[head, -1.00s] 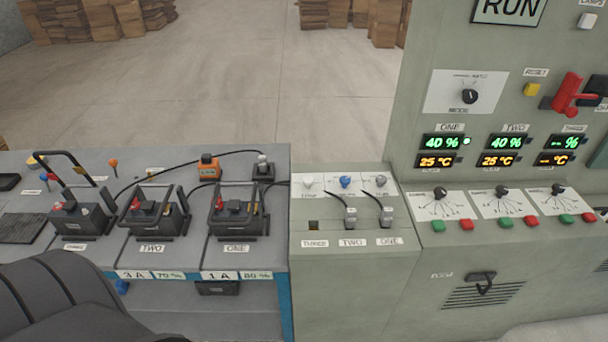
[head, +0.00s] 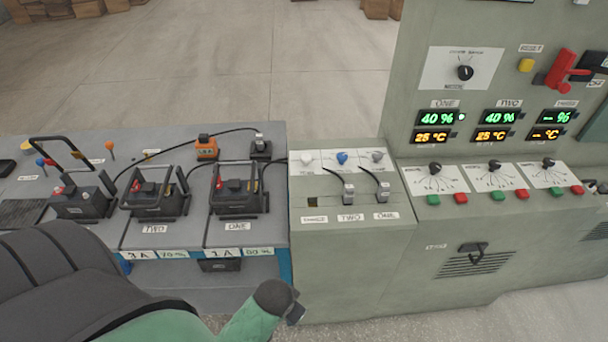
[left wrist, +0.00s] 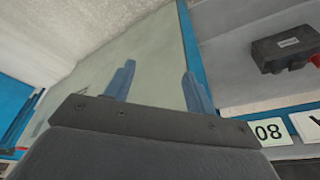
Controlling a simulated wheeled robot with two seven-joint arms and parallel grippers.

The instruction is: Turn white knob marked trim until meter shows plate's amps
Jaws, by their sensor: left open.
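The white knob (head: 307,158) stands at the left of a row of three knobs, beside a blue and a grey one, on the low grey-green cabinet. The small label (head: 307,171) below it is too blurred to read surely. Bench-edge plates read "3 A" (head: 138,255) with 70 %, and "1 A" (head: 221,252) with about 80 %. I cannot make out a meter reading in amps. My left arm reaches in low, below the cabinet's front edge; its gripper's blue fingers (left wrist: 160,84) are apart and empty in the left wrist view. My right gripper is out of view.
Several black batteries with handles (head: 238,190) stand on the bench. Two plugs (head: 348,193) with cables sit in the cabinet top. The tall panel carries displays (head: 438,118), dials and a red lever (head: 562,72). Open floor shows before the cabinet.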

